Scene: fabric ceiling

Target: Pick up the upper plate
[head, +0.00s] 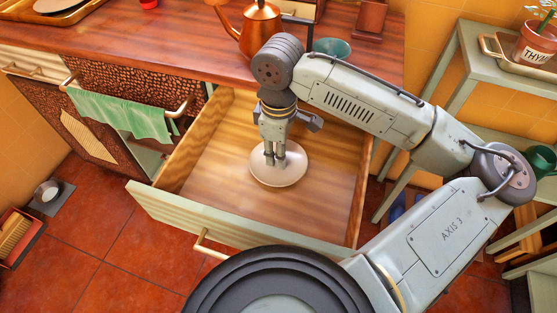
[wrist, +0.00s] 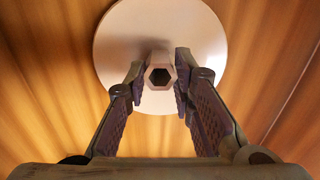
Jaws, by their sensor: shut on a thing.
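A round pale plate (head: 280,168) is inside the open wooden drawer, under my gripper. In the wrist view the plate (wrist: 205,75) fills the top middle, with a short hexagonal piece with a dark hole (wrist: 159,76) standing at its centre. My gripper (head: 275,160) points straight down into the drawer. Its two fingers (wrist: 160,85) are on either side of this hexagonal piece, closed on it. Only one plate rim shows; I cannot tell whether a second plate lies below. I cannot tell whether the plate rests on the drawer floor (head: 215,195) or is slightly raised.
The drawer's front wall (head: 230,220) and sides surround the plate. The wooden counter (head: 180,45) is behind, with a copper kettle (head: 258,28) and a teal bowl (head: 332,49) near its edge. A green table (head: 465,75) stands at right. A green towel (head: 125,115) hangs at left.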

